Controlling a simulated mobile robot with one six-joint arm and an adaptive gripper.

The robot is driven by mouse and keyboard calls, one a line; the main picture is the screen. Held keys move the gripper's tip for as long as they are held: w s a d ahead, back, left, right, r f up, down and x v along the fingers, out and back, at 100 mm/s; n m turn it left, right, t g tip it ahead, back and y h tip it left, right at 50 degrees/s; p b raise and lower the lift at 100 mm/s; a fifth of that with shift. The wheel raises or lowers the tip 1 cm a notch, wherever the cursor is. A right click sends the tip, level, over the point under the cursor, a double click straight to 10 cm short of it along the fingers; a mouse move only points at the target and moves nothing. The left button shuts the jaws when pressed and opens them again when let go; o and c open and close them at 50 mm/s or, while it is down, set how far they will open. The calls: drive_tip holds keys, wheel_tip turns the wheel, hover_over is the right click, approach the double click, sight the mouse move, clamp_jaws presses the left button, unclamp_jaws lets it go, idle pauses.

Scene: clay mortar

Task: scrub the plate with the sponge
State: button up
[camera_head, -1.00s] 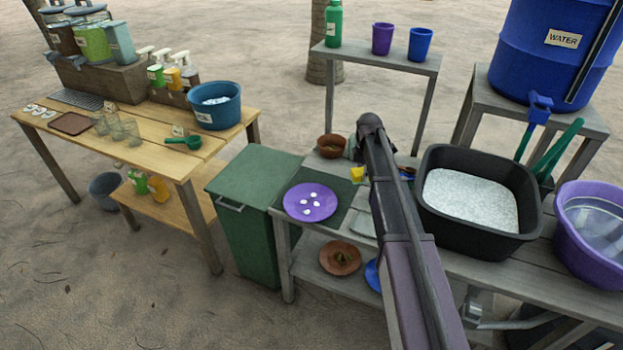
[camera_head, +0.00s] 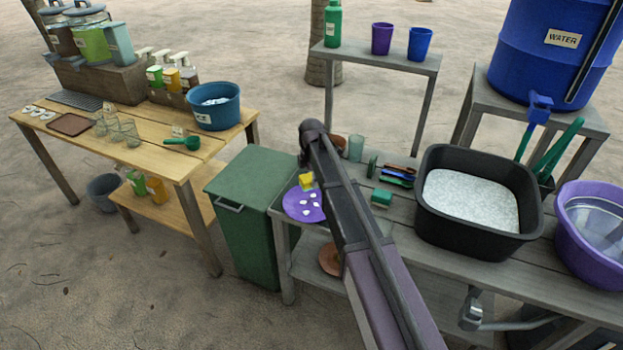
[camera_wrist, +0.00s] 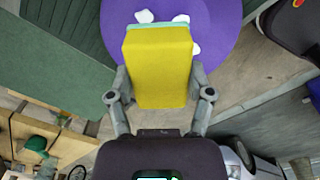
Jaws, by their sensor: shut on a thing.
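In the head view the sponge (camera_head: 306,182) shows over the plate's far part. The plate's right side is hidden by my arm. I cannot tell whether the sponge touches the plate.
A black basin of white grains (camera_head: 470,198) and a purple tub (camera_head: 592,232) stand to the right. A small green block (camera_head: 381,198), several coloured brushes or utensils (camera_head: 398,176) and a glass (camera_head: 356,148) are right of my arm. A green bin (camera_head: 245,200) stands left.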

drive_tip(key=shift+f, duration=0.2)
drive_tip(key=b, duration=0.6)
hover_over(312, 202)
drive_tip(key=shift+w+a+f, duration=0.1)
drive_tip(key=shift+f, duration=2.7)
drive_tip(key=shift+f+b, duration=1)
drive_tip(key=shift+a, duration=0.15)
drive_tip(key=shift+w+a+r, duration=0.1)
drive_tip(key=shift+w+a, duration=0.15)
drive_tip(key=shift+a, duration=0.6)
drive_tip(key=shift+w+a, duration=0.25)
drive_tip(key=shift+a, duration=0.55)
drive_tip(key=shift+d, duration=0.1)
drive_tip(key=shift+s+d, duration=0.25)
drive_tip(key=shift+d, duration=0.6)
drive_tip(key=shift+s+d, duration=0.25)
drive_tip(key=shift+d, duration=0.6)
drive_tip(key=shift+r+p, duration=0.2)
drive_tip(key=shift+p, duration=0.1)
